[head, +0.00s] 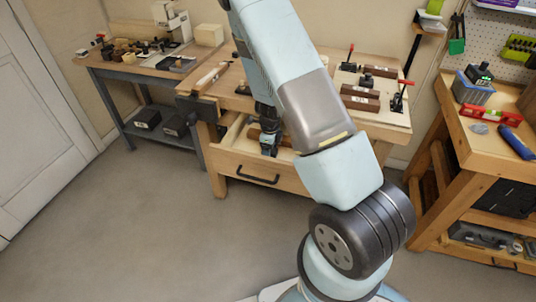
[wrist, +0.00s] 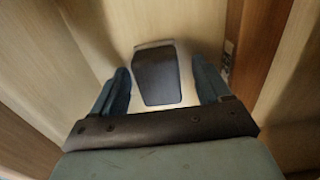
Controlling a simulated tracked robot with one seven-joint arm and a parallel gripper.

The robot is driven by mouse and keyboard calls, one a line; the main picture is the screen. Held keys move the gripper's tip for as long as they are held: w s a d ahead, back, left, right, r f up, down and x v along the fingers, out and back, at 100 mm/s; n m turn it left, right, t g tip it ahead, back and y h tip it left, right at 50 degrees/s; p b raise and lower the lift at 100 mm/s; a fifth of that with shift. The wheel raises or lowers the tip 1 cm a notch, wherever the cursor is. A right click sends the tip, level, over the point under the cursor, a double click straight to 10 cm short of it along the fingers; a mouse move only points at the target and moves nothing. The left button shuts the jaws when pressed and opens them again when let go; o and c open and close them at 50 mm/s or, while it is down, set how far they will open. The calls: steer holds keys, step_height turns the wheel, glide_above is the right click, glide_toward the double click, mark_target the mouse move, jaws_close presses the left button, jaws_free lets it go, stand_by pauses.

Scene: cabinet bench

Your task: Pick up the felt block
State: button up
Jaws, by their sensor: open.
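A dark block with a pale far edge, which looks like the felt block (wrist: 158,76), lies on the pale floor of the open drawer in the wrist view. My gripper (wrist: 162,72) is open, with one finger on each side of the block and a visible gap at both sides. In the head view my gripper (head: 268,149) reaches down into the open drawer (head: 262,174) of the wooden workbench. The block is not discernible in the head view. How high the fingertips are above the drawer floor is hard to tell.
Wooden drawer walls (wrist: 75,45) stand close on both sides of my gripper. A brown strip (wrist: 262,45) runs along the right in the wrist view. The workbench top (head: 231,88) with clamps and dark blocks (head: 360,101) is above the drawer.

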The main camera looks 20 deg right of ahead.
steer(key=shift+c, duration=0.4)
steer(key=c, duration=1)
step_height(320, 180, up, 18)
steer(key=o, duration=0.5)
steer(key=c, duration=0.3)
steer(key=shift+w, duration=0.1)
steer(key=shift+c, duration=0.3)
